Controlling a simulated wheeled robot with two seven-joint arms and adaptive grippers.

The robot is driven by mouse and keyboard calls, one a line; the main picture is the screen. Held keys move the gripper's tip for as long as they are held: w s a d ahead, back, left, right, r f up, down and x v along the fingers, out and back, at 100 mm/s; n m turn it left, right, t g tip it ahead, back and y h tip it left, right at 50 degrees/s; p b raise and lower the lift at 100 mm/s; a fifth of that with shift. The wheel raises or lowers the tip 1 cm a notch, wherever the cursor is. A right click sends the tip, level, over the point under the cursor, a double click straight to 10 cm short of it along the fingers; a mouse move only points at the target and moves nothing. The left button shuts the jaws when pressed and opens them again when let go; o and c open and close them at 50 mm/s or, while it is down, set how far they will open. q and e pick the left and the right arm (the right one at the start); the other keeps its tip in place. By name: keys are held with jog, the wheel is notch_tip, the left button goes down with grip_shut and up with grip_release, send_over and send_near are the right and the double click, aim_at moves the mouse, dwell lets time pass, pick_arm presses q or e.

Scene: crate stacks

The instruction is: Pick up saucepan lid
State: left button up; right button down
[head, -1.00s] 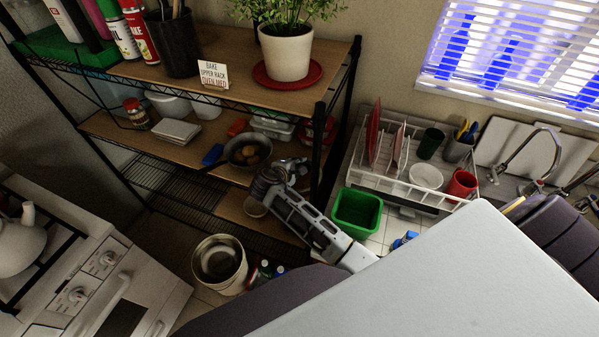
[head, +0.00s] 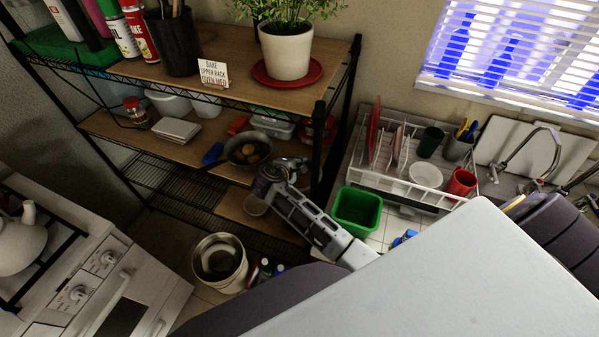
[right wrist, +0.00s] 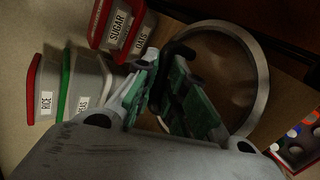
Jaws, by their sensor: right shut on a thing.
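The saucepan lid (right wrist: 262,72) is a round clear disc with a steel rim and a dark handle. In the right wrist view its handle (right wrist: 180,50) is between the green-padded fingers of my right gripper (right wrist: 166,72), which is shut on it. In the head view my right gripper (head: 264,186) is at the front of the wire rack, beside its lower shelf. Fingers and wrist hide part of the lid. My left gripper is not in view.
A pan (head: 248,150) with round brown items sits on the shelf close behind the gripper. A rack post (head: 318,150) stands just right of it. A bin (head: 219,262) and bottles are below. A green tub (head: 357,212) stands on the counter at right.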

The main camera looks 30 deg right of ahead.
jog(key=shift+w+a+r, duration=0.1)
jog(key=shift+r, duration=0.15)
jog(key=shift+r+b, duration=0.1)
jog(key=shift+b, duration=0.25)
notch_tip(320, 180, up, 11)
jog(key=b, duration=0.1)
jog(key=w+a+b, duration=0.5)
jog(key=w+a, duration=0.8)
jog(key=w, duration=0.1)
jog(key=shift+w, duration=0.4)
dwell(0.4)
jog(key=shift+a, duration=0.15)
dwell(0.5)
